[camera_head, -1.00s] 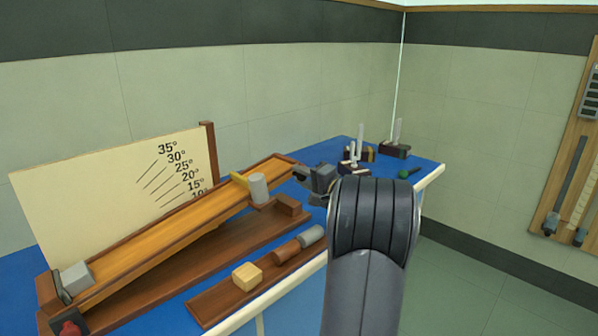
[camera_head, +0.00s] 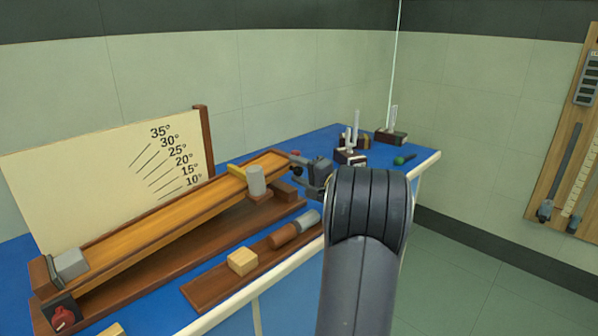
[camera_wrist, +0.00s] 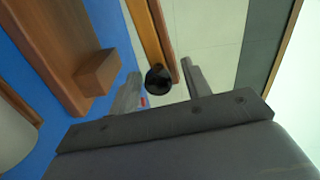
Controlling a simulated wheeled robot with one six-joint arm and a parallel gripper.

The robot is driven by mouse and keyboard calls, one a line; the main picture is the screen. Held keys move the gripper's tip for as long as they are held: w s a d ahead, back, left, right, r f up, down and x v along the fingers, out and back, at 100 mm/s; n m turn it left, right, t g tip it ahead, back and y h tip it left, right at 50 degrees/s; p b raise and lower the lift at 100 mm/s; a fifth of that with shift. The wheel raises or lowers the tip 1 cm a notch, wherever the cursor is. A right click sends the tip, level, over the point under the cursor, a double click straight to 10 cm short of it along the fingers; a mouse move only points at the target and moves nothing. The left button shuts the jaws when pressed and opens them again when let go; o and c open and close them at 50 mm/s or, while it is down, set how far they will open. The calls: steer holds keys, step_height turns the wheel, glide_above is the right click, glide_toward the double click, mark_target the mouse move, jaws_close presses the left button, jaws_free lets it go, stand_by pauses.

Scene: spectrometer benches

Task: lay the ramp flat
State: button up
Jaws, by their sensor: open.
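The ramp (camera_head: 170,218) is a long orange-brown wooden channel. It is tilted, low at the left and raised at the right, above a dark wooden base (camera_head: 225,229). A grey cylinder (camera_head: 256,181) stands beside its raised part, and a grey block (camera_head: 70,264) is at its low end. My gripper (camera_head: 299,166) is close to the ramp's raised end. In the wrist view its two fingers (camera_wrist: 160,92) are apart, with a dark round knob (camera_wrist: 158,80) showing between them, at the end of a wooden strip. I cannot tell whether they touch it.
A cream angle board (camera_head: 100,180) stands behind the ramp. A brown tray (camera_head: 215,289) in front holds a wooden block (camera_head: 242,261) and cylinders. A red knob (camera_head: 64,318) is at the ramp's lower left.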

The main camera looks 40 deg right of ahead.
steer(key=s, duration=1)
steer(key=shift+s+d+b, duration=0.4)
steer(key=shift+c, duration=0.5)
